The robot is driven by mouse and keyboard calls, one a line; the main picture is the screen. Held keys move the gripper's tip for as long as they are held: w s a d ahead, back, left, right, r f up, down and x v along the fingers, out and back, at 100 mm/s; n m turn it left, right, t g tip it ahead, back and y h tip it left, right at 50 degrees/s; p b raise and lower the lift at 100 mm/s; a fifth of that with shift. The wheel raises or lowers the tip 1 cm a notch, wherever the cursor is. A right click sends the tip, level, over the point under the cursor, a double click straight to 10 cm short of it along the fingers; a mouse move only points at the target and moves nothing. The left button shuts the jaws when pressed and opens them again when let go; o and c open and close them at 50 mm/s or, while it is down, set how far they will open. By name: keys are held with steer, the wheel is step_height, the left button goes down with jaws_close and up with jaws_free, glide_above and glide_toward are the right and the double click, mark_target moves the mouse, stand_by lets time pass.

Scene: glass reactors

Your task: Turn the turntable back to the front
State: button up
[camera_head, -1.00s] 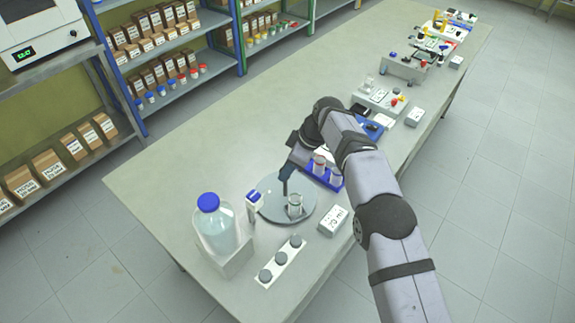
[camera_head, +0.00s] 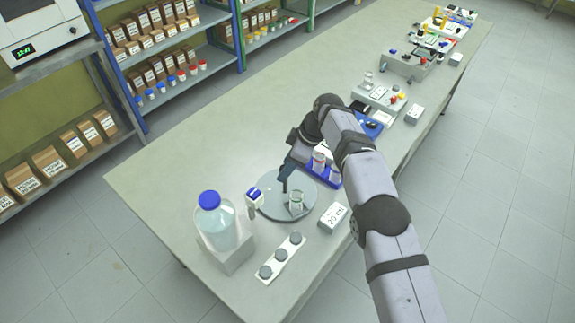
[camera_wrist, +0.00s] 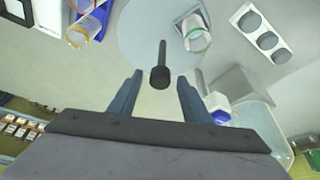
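The turntable (camera_head: 270,208) is a flat grey disc on the bench; it also shows in the wrist view (camera_wrist: 140,35). A clear glass beaker (camera_head: 297,201) stands on its near right part; the wrist view shows the beaker's greenish rim (camera_wrist: 197,40). A dark upright peg with a thick knob (camera_wrist: 160,76) stands on the disc, hidden by my gripper in the head view. My gripper (camera_wrist: 159,76) is open, with its two fingers on either side of the peg and a visible gap to each. In the head view my gripper (camera_head: 284,184) is over the disc.
A large blue-capped bottle (camera_head: 217,222) on a block and a small blue-topped device (camera_head: 254,201) stand left of the disc. A strip with three grey discs (camera_head: 280,257) lies in front. A labelled box (camera_head: 333,215) and a blue vial rack (camera_head: 326,178) stand close on the right.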

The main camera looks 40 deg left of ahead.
steer(key=shift+r, duration=0.1)
steer(key=b+v, duration=0.2)
steer(key=v, duration=0.5)
steer(key=shift+b, duration=0.3)
steer(key=shift+c, duration=0.6)
